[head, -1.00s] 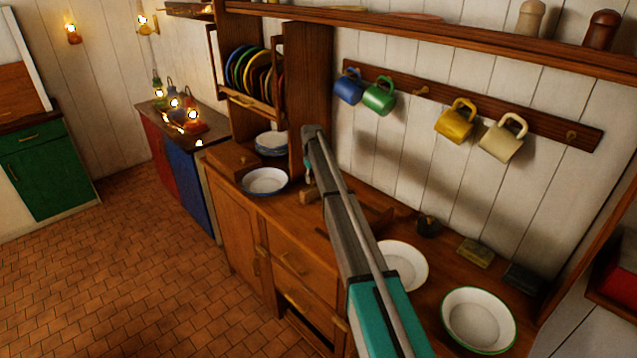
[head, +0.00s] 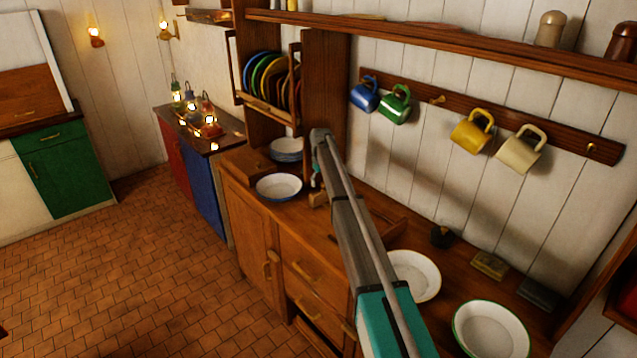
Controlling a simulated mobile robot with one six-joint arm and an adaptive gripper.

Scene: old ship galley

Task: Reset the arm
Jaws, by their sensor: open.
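My arm (head: 362,245) reaches from the bottom edge up over the wooden counter, with its far joint in front of the cupboard side. A small teal part of my wrist (head: 316,180) shows just left of the arm link, above the counter. My gripper's fingers are hidden behind the arm, and I see nothing held.
A blue-rimmed bowl (head: 279,187) and a white plate (head: 414,275) flank my arm; a green-rimmed bowl (head: 491,330) sits farther right. Blue (head: 364,95), green (head: 396,104), yellow (head: 472,131) and cream (head: 519,151) mugs hang above. The tiled floor (head: 110,270) at left is clear.

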